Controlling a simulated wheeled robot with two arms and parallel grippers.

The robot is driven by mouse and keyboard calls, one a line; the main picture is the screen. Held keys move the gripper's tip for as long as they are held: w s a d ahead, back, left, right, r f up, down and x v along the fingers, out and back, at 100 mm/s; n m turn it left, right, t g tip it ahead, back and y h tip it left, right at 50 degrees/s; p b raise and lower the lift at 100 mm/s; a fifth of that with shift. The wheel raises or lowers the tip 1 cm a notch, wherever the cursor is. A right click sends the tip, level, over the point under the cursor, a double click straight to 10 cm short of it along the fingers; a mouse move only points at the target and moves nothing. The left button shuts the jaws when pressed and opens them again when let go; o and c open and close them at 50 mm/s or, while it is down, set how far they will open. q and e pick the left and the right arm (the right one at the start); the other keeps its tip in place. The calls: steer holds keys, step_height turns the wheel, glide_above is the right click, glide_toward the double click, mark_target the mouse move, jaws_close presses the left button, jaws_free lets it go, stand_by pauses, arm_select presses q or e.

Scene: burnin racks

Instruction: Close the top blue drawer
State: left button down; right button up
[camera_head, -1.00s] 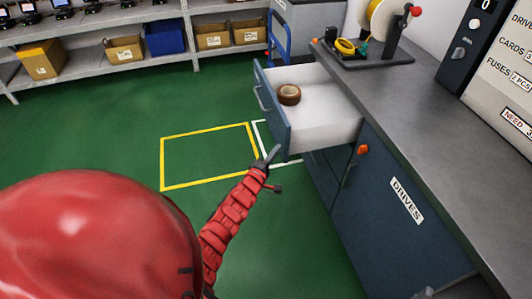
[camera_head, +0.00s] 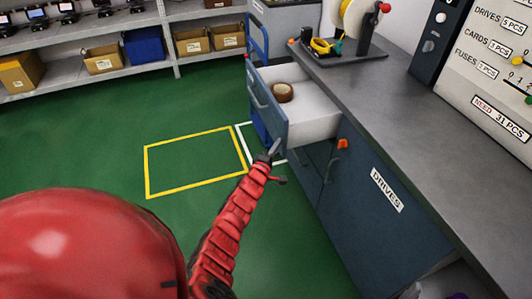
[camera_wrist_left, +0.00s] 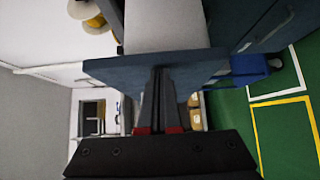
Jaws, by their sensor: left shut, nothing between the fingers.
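The top blue drawer (camera_head: 268,115) stands open, pulled out to the left from under the grey counter, with a white inside and a brown tape roll (camera_head: 282,92) in it. My left gripper (camera_head: 275,148) is shut and empty, at the lower near end of the drawer's front. In the left wrist view the shut fingertips (camera_wrist_left: 158,70) point at the blue drawer front (camera_wrist_left: 115,70) and appear to touch it; exact contact is hard to tell. The drawer's white inside (camera_wrist_left: 165,28) shows beyond the front. My right gripper is not in view.
The blue cabinet with the DRIVES label (camera_head: 387,190) stands below the counter (camera_head: 400,110). A spool stand (camera_head: 340,52) sits on the counter. Shelves with boxes (camera_head: 103,57) line the back. The green floor with a yellow outline (camera_head: 195,160) is clear.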

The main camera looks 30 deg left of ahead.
arm_select(q)
steer(key=w+d+b, duration=0.1)
steer(key=w+d, duration=0.1)
steer(key=w, duration=0.1)
steer(key=w+d+b, duration=0.2)
steer(key=w+d, duration=0.1)
steer(key=w+d+b, duration=0.1)
steer(key=w+d, duration=0.1)
steer(key=w, duration=0.1)
steer(key=shift+w+d+f, duration=0.2)
steer(key=shift+d+f, duration=0.05)
steer(key=shift+d, duration=0.15)
steer(key=w+d+b, duration=0.3)
steer(key=b, duration=0.1)
steer(key=w+d+b, duration=0.3)
steer(key=w+b, duration=0.1)
steer(key=b, duration=0.1)
steer(key=shift+w+d+r, duration=0.1)
steer(key=shift+w+d, duration=0.2)
steer(key=shift+d, duration=0.05)
steer(key=shift+w+d+b, duration=0.25)
steer(key=shift+w+b, duration=0.1)
steer(key=shift+d+r, duration=0.1)
steer(key=shift+r, duration=0.25)
steer(key=shift+d, duration=0.1)
